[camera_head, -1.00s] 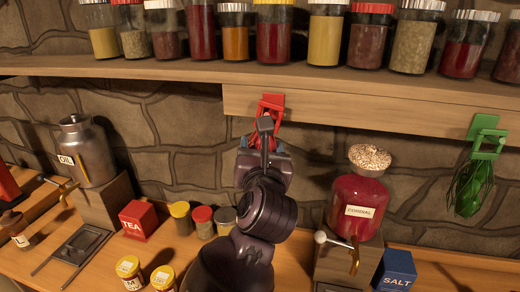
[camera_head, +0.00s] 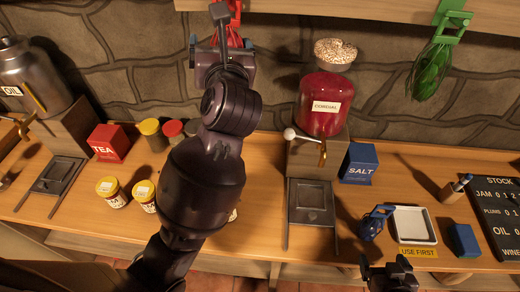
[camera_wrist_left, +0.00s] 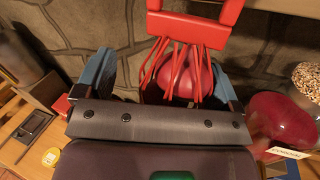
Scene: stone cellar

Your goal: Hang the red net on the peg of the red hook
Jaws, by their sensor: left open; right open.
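The red hook (camera_wrist_left: 195,27) is at the top of the left wrist view, fixed under the shelf edge. The red net (camera_wrist_left: 182,72), with red round contents, hangs just below it, its cords reaching up to the hook. The peg and the net's loop cannot be made out. My left gripper (camera_wrist_left: 160,68) is open, its blue fingers apart on either side of the net. In the head view the left arm largely covers the red net (camera_head: 234,38). My right gripper (camera_head: 387,268) is open and empty at the bottom edge, in front of the counter.
A green net (camera_head: 432,68) hangs from a green hook (camera_head: 452,16) at the right. A cordial jar (camera_head: 322,105) on a wooden stand is right of my left arm. A salt box (camera_head: 358,163) stands nearby.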

